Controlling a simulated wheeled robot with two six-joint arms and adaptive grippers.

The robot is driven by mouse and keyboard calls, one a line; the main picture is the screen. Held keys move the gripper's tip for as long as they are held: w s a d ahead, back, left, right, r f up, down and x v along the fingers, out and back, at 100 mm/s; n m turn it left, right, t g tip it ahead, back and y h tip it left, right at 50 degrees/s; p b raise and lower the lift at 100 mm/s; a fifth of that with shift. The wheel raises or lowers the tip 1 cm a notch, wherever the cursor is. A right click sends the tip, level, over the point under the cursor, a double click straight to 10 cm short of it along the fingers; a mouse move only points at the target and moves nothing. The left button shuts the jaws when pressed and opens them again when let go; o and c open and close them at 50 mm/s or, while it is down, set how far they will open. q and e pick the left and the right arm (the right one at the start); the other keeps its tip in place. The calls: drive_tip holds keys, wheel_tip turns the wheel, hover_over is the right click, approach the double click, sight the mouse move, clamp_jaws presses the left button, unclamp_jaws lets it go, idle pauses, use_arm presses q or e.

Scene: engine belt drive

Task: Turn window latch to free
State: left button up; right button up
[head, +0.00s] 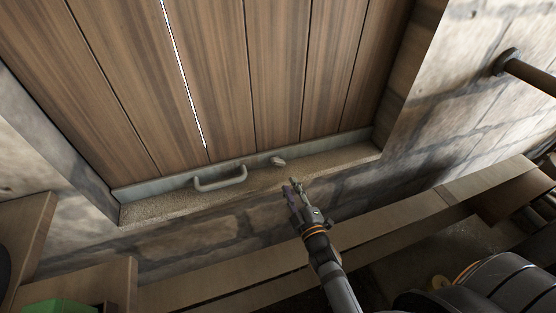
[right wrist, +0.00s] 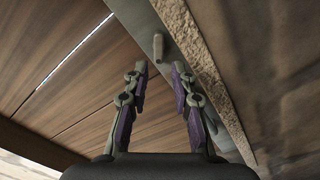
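The window latch (head: 278,161) is a small grey piece on the metal rail at the foot of the wooden shutter (head: 220,75). In the right wrist view the latch (right wrist: 158,47) is a short rounded bar just beyond the fingertips, near the middle between them. My right gripper (head: 292,184) is in front of the sill, a little below and right of the latch in the head view. In the right wrist view my right gripper (right wrist: 159,68) is open, its purple-padded fingers apart with nothing between them. I do not see my left gripper.
A grey pull handle (head: 220,180) sticks out from the rail left of the latch. A rough stone sill (head: 340,157) runs below the rail. Wooden ledges (head: 220,285) lie in front of the wall, and a dark pipe (head: 525,72) juts from the wall at right.

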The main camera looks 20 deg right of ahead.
sight(280, 165)
drive_tip(key=w, duration=0.4)
drive_tip(key=shift+w+a+r, duration=0.1)
drive_tip(key=shift+w+r, duration=0.05)
drive_tip(key=shift+r, duration=0.15)
drive_tip(key=w, duration=0.4)
drive_tip(key=shift+w+f, duration=0.25)
drive_tip(key=shift+w, duration=0.1)
drive_tip(key=shift+w+r, duration=0.1)
drive_tip(key=shift+w, duration=0.3)
use_arm(q)
drive_tip(key=shift+s, duration=0.55)
use_arm(e)
clamp_jaws()
